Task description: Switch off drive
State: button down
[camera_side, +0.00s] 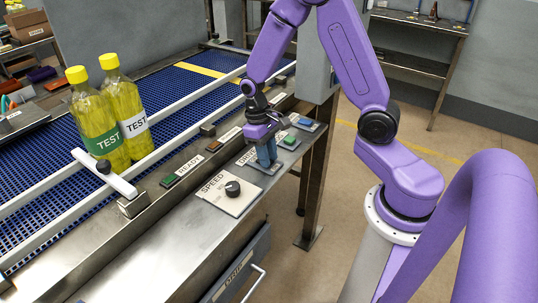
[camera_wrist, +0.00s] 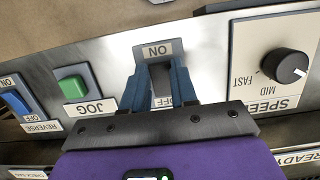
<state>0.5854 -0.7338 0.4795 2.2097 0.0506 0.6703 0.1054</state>
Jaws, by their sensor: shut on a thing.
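The drive switch is a dark grey lever (camera_wrist: 160,88) on a light plate (camera_wrist: 158,48) marked ON on the far side and OFF on the near side, upside down in the wrist view. My gripper (camera_wrist: 159,73) has its two blue fingers on either side of the lever and is shut on it. In the side view my gripper (camera_side: 267,161) points down at the console, and its fingers hide the lever. A partly covered label (camera_side: 246,158) lies beside it. I cannot tell which way the lever is set.
A SPEED knob (camera_side: 233,188) sits close by on the console. A green JOG button (camera_wrist: 73,87) and a blue REVERSE switch (camera_wrist: 14,101) are on the other side. The conveyor (camera_side: 190,85) carries two yellow TEST bottles (camera_side: 97,130) behind a white bar (camera_side: 104,172).

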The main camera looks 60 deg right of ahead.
jog(key=shift+w, duration=0.1)
dwell(0.3)
jog(key=c, duration=0.9)
grip_release()
jog(key=v, duration=1.7)
jog(key=shift+w+r, duration=0.15)
jog(key=shift+w, duration=0.2)
